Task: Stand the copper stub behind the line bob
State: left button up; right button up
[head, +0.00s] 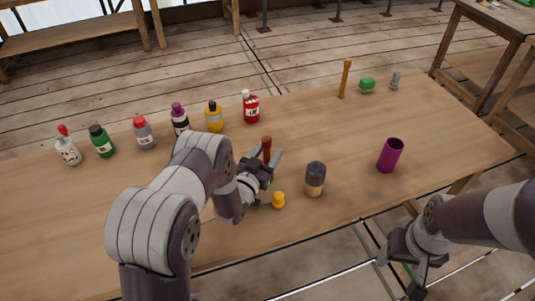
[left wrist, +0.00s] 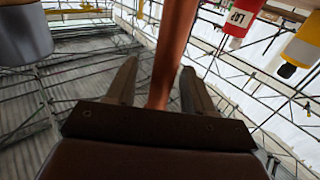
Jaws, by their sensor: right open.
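The copper stub (head: 267,147) is a reddish-brown rod standing upright near the middle of the table. My left gripper (head: 263,163) is at it. In the left wrist view the stub (left wrist: 172,55) runs between the two spread fingers (left wrist: 155,85), with a gap showing on each side. I cannot tell for sure which thing is the line bob; a dark grey and wood-coloured rounded piece (head: 315,179) stands to the right of the left gripper, and a small grey piece (head: 395,80) stands at the far right. My right gripper (head: 408,262) is open and empty, off the table's front edge.
A small yellow piece (head: 278,200) is close in front of the left gripper. A purple cup (head: 390,155) stands at the right. Several bottles, including a red one (head: 251,107), line the back left. A tan stick (head: 345,79) and green block (head: 367,85) are at the back.

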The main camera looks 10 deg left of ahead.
pick_arm(q)
jog(key=shift+s+f, duration=0.25)
jog(key=shift+f, duration=0.35)
jog(key=shift+r+p, duration=0.3)
jog(key=shift+p, duration=0.05)
jog(key=shift+r+p, duration=0.35)
jog(key=shift+p, duration=0.15)
jog(key=shift+s+a+f+b, duration=0.15)
jog(key=shift+s+f+b, duration=0.1)
jog(key=shift+s, duration=0.2)
jog(key=shift+s+a+f+b, duration=0.1)
jog(key=shift+s+a+b, duration=0.1)
jog(key=shift+s, duration=0.2)
jog(key=s+r+n+g+y, duration=0.1)
jog(key=s+r+g+y, duration=0.1)
jog(key=s+g, duration=0.6)
jog(key=s+a+r+n+g+y, duration=0.1)
jog(key=s+r+g, duration=0.4)
jog(key=s, duration=1.1)
jog(key=g+y, duration=0.1)
jog(key=g, duration=0.2)
jog(key=shift+s+a+r+b, duration=0.15)
jog(key=shift+s+a+b, duration=0.15)
jog(key=shift+s+b, duration=0.05)
